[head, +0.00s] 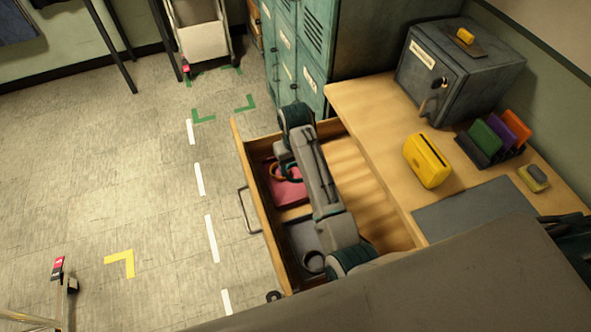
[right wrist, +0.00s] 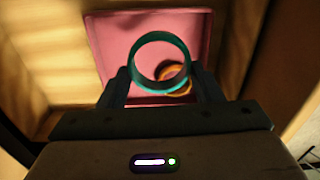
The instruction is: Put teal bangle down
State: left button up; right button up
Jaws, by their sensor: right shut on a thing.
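My right gripper (right wrist: 161,76) is shut on the teal bangle (right wrist: 160,36), which sits between its two fingers. The bangle is over a pink tray (right wrist: 110,45) in the right wrist view; whether it touches the tray is unclear. An orange bangle (right wrist: 176,92) lies in the tray, partly seen through the teal ring. In the head view my right arm reaches down into the open drawer (head: 251,178), over the pink tray (head: 290,194). The orange bangle (head: 273,172) shows at the tray's left side, and the arm hides part of the tray. My left gripper is not in view.
The drawer's near compartment holds a grey tray with a dark round thing (head: 314,262). The desk carries a yellow box (head: 427,160), a grey safe (head: 455,75), a rack of coloured folders (head: 490,145) and a grey mat (head: 470,212). Teal lockers (head: 310,55) stand behind the drawer.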

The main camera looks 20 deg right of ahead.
send_over(294, 189)
jog(key=shift+m, duration=0.3)
notch_tip(294, 189, down, 5)
jog(key=shift+p, duration=0.45)
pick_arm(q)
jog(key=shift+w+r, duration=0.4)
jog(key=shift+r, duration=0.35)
pick_arm(e)
jog(key=shift+f, duration=2.4)
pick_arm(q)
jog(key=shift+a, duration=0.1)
pick_arm(e)
jog(key=shift+f, duration=0.1)
jog(key=o, duration=1)
jog(key=shift+c, duration=0.2)
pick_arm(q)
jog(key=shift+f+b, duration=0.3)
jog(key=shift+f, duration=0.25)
pick_arm(e)
notch_tip(294, 189, up, 12)
